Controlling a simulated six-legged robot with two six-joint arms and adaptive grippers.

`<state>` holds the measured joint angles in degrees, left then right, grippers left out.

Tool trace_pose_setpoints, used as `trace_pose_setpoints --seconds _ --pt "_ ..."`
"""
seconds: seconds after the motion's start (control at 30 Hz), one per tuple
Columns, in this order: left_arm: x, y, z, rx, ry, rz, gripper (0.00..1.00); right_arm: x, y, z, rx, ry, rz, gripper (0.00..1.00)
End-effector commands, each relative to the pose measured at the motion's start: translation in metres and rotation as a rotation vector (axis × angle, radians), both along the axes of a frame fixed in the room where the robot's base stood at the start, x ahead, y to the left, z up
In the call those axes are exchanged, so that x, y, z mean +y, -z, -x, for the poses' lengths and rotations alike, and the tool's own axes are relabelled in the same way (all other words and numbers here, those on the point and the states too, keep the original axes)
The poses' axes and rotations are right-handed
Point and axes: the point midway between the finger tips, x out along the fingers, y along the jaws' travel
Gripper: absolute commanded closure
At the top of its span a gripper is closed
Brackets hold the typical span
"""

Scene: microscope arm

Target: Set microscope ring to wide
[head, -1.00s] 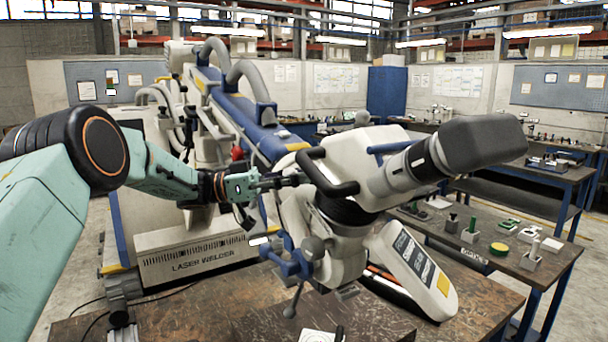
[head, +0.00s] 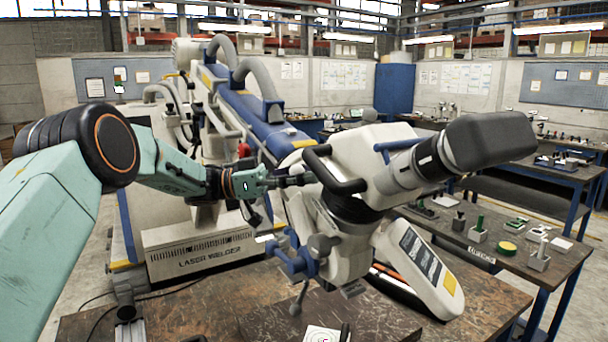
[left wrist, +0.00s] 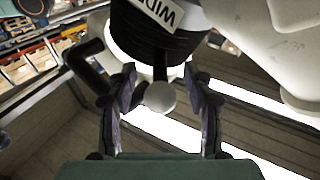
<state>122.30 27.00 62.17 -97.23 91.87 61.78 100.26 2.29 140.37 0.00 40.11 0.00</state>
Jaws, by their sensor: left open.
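The white microscope head (head: 375,150) hangs on its arm, with a dark eyepiece at right. Its black ribbed ring (head: 348,208) is under the head. In the left wrist view the ring (left wrist: 150,45) carries a white label (left wrist: 160,10), upside down and cut off by the edge, reading "WID". A short lever with a pale ball knob (left wrist: 160,97) sticks out from the ring. My left gripper (left wrist: 160,74) is open, with one finger on each side of the knob, apart from it. In the head view my left gripper (head: 290,181) is beside the microscope, its fingertips partly hidden by the black handle.
A black bent handle (head: 335,170) is close to my left gripper. A blue clamp with knobs (head: 298,256) is below it. The laser welder (head: 200,252) stands behind. A brown worktable (head: 180,325) lies below. A side bench (head: 480,248) holds small parts.

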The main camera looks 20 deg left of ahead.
Motion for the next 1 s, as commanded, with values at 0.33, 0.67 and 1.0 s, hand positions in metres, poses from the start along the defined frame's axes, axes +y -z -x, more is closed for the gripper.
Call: trace_pose_setpoints --seconds 0.33,0.67,1.0 --pt "0.022 0.003 0.006 -0.001 -0.003 0.003 0.49 0.000 0.000 0.000 0.000 0.000 0.000 0.60" --pt "0.084 0.014 0.026 -0.001 -0.003 0.001 0.49 0.000 0.000 0.000 0.000 0.000 0.000 0.60" --pt "0.113 0.019 0.036 0.000 0.000 0.000 0.49 0.000 0.000 0.000 0.000 0.000 0.000 0.60"
